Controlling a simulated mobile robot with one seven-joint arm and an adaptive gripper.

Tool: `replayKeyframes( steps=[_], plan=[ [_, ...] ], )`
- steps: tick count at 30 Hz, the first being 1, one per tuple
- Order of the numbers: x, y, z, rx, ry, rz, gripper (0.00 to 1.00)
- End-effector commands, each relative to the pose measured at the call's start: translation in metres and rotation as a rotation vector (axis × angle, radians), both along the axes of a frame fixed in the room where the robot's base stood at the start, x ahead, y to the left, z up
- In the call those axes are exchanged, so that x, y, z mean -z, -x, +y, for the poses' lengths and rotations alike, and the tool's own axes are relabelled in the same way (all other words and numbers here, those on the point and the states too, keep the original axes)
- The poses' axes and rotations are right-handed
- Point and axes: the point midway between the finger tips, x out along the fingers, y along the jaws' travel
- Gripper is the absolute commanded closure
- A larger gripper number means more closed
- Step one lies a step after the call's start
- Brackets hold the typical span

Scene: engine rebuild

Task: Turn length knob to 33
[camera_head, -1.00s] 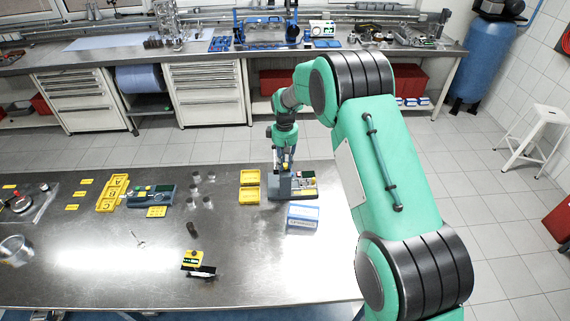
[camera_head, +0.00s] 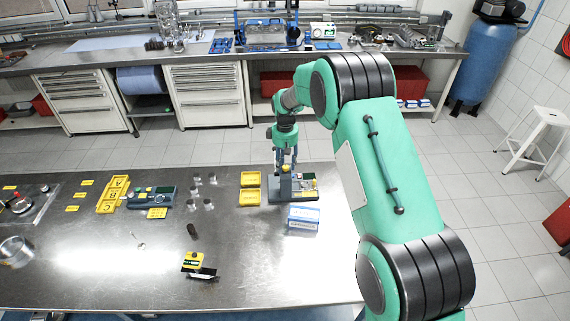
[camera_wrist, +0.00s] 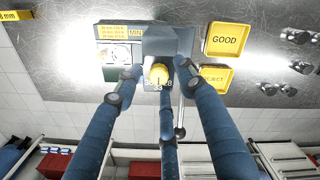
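The gauge device (camera_head: 293,197) stands near the back right edge of the steel table, a dark blue-grey unit with a panel; it also shows in the wrist view (camera_wrist: 160,40). Its yellow knob (camera_wrist: 158,74) faces the wrist camera, with small white numbers below it; 33 seems readable, but the exact setting is unclear. My gripper (camera_head: 286,170) hangs down over the device. In the wrist view my gripper (camera_wrist: 158,95) has its blue fingers spread around the knob, with gaps between the fingertips and it.
Yellow GOOD (camera_wrist: 228,40) and REJECT (camera_wrist: 216,78) trays lie beside the device. A blue-white box (camera_head: 303,218) stands close in front of it. Several small metal cylinders (camera_head: 209,204) stand farther left.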

Motion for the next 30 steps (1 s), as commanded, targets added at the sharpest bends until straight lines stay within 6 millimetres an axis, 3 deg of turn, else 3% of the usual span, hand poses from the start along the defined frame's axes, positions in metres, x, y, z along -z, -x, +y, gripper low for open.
replayKeyframes(
  steps=[8,21,30],
  plan=[
    [-0.024,-0.001,0.000,0.000,0.000,-0.003,0.60],
    [-0.093,-0.001,0.000,0.000,-0.001,-0.004,0.60],
    [-0.117,-0.001,0.000,0.000,-0.001,-0.002,0.60]
  ],
)
